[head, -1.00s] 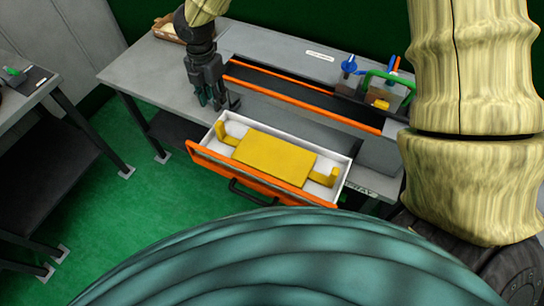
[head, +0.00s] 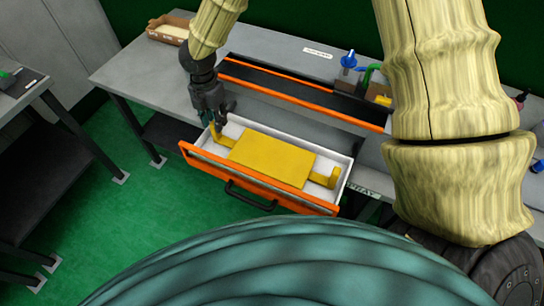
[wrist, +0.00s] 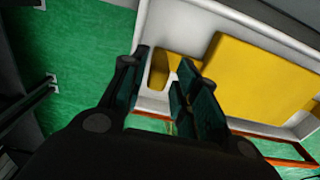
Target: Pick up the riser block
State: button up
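The yellow block (head: 272,158), which I take to be the riser block, lies flat in the open drawer. It has a wide flat plate with a raised tab at each end. My gripper (head: 213,120) is at the left tab, over the drawer's left end. In the wrist view my gripper (wrist: 165,62) has its fingers apart, with the yellow left tab (wrist: 160,70) showing between the fingertips. The wide plate also shows in the wrist view (wrist: 255,75), right of the fingers. Whether a finger touches the tab I cannot tell.
The white drawer has an orange front (head: 255,182) and a dark handle (head: 250,197). Its walls stand close around the block. The grey bench (head: 130,72) behind holds a black, orange-edged tray (head: 290,90), a cardboard box (head: 168,28) and blue and green fittings.

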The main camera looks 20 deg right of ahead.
jog(key=shift+s+a+f+p, duration=0.15)
jog(key=shift+f+p, duration=0.35)
jog(key=shift+f, duration=2.05)
grip_shut()
